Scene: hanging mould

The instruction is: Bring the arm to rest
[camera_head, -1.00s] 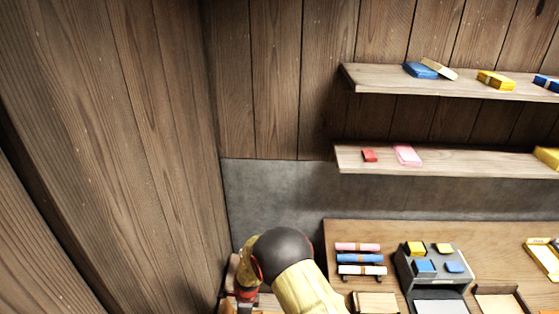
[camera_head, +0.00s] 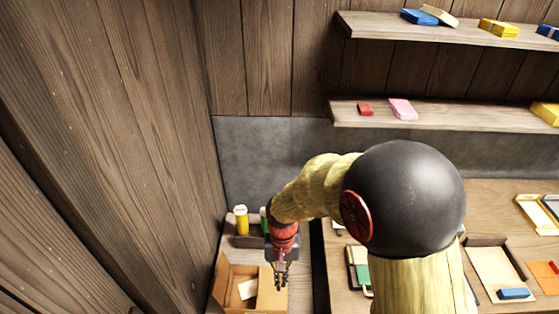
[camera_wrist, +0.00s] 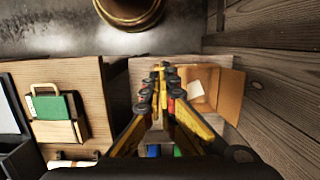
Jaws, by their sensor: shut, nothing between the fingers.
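My gripper (camera_head: 281,277) hangs at the end of my arm in the head view, pointing down, at the lower middle. It is over or beside the right edge of an open cardboard box (camera_head: 222,272); its exact height above the bench cannot be told. In the wrist view my gripper (camera_wrist: 160,74) has its fingers together with nothing seen between them. The cardboard box (camera_wrist: 228,90) lies just right of the fingertips there, with a pale card (camera_wrist: 196,88) inside. My raised arm hides part of the worktable in the head view.
A yellow, white-topped container (camera_head: 241,220) stands behind the box, near the left wooden wall. A worktable (camera_head: 500,230) with trays and a green item (camera_head: 361,274) lies to the right. Two shelves (camera_head: 450,115) (camera_head: 460,34) hold small coloured blocks.

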